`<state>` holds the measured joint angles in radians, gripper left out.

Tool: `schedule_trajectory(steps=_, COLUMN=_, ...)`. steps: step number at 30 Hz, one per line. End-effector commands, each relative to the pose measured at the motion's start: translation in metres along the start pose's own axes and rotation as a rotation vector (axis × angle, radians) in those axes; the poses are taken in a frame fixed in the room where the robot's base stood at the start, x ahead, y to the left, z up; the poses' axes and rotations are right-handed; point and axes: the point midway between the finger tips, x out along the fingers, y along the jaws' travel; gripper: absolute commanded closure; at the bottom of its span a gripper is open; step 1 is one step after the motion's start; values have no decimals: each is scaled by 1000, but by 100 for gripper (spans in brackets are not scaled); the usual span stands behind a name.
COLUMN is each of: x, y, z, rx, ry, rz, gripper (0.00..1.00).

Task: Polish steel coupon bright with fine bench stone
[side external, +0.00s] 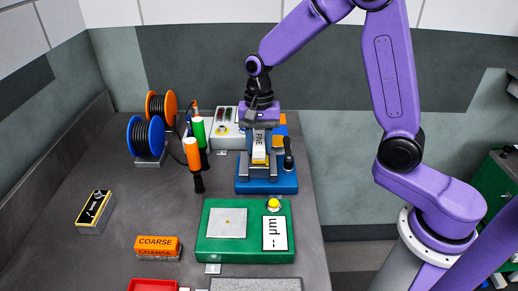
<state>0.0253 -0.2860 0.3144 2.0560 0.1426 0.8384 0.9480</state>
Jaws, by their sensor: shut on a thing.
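My gripper (259,122) points down over the blue vise-like fixture (285,188) and is shut on a pale block marked FINE (259,143), the fine bench stone. The stone is upright in the picture, its lower end at the fixture's grey jaws. I cannot tell whether it touches what lies beneath. The fixture has a black-knobbed lever (288,160) on its right. No steel coupon is clearly visible in the fixture; the stone and gripper cover its middle. A grey square plate with a small brown spot (227,222) lies on a green gauge base (203,245).
The gauge base carries a yellow button (273,205) and a white display (275,233). An orange COARSE block (157,246), a black-and-yellow block (95,212) and a red tray (153,285) stand left. Orange and green-handled tools (193,155) and cable reels (146,135) stand behind.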

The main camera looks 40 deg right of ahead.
Motion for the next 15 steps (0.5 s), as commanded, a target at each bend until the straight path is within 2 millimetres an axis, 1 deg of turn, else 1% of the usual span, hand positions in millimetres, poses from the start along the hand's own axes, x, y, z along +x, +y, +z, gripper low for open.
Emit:
schedule_trajectory(steps=1, x=-1, y=0, z=-6, rx=3, ry=2, rz=-2, gripper=96)
schedule_trajectory(steps=2, x=0, y=0, z=-6, rx=0, ry=2, rz=-1, gripper=96)
schedule_trajectory(steps=4, x=1, y=0, z=4, rx=-3, ry=1, rz=0, gripper=96)
schedule_trajectory(steps=12, x=4, y=0, z=29, rx=-5, ry=0, rz=1, gripper=96)
schedule_trajectory(steps=13, x=1, y=0, z=32, rx=-5, ry=1, rz=-1, gripper=96)
schedule_trajectory(steps=15, x=4, y=0, z=38, rx=-4, ry=0, rz=2, gripper=96)
